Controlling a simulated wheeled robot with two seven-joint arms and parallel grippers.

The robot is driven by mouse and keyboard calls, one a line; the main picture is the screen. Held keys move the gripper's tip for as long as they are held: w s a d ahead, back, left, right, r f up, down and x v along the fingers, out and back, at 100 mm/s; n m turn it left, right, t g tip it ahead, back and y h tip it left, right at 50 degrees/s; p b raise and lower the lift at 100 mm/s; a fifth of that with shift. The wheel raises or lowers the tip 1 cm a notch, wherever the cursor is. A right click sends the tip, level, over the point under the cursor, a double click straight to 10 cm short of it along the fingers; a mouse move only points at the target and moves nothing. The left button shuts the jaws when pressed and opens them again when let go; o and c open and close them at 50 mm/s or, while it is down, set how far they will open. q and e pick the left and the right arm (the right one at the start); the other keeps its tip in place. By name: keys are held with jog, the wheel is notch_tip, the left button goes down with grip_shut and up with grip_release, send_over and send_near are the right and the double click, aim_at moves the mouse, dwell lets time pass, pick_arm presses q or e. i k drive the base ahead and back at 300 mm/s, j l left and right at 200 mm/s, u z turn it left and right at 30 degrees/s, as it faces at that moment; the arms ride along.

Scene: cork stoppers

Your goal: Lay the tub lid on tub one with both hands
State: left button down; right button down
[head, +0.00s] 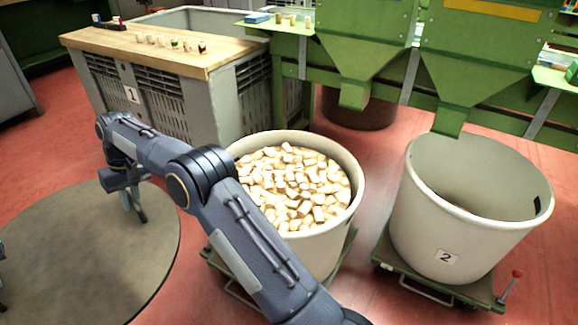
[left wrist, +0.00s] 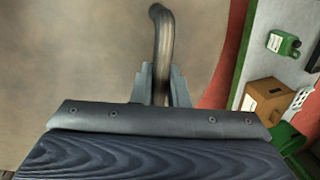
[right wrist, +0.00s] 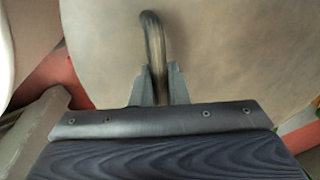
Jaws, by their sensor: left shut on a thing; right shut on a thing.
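The tub lid (head: 100,255) is a large grey-brown disc at the lower left of the head view. My right arm reaches across to it, and my right gripper (head: 135,208) is shut on a curved bar handle (right wrist: 152,35) of the lid. My left gripper (left wrist: 161,85) is shut on another curved handle (left wrist: 163,35), seen in the left wrist view. The round cream tub full of corks (head: 352,185) stands right of the lid, open on top; my right arm hides part of it and no number shows on it. The lid is beside this tub, not over it.
An open cream tub marked 2 (head: 415,235) stands on a green trolley (head: 450,290) at right. Behind are a grey crate marked 1 (head: 170,100) with a wooden top (head: 150,45) bearing several corks, and green hopper machinery (head: 480,60). Red floor shows between them.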

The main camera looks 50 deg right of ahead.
aim_at(287, 171)
jog(key=i+z, duration=0.2)
jog(key=z, duration=0.25)
jog(key=i+j+z, duration=0.15)
jog(key=z, duration=0.25)
jog(key=i+j+z, duration=0.15)
jog(key=z, duration=0.3)
jog(key=i+j+z, duration=0.1)
jog(key=j+z, duration=0.35)
jog(key=i+j+z, duration=0.1)
jog(key=z, duration=0.3)
jog(key=j+z, duration=0.45)
jog(key=l, duration=0.1)
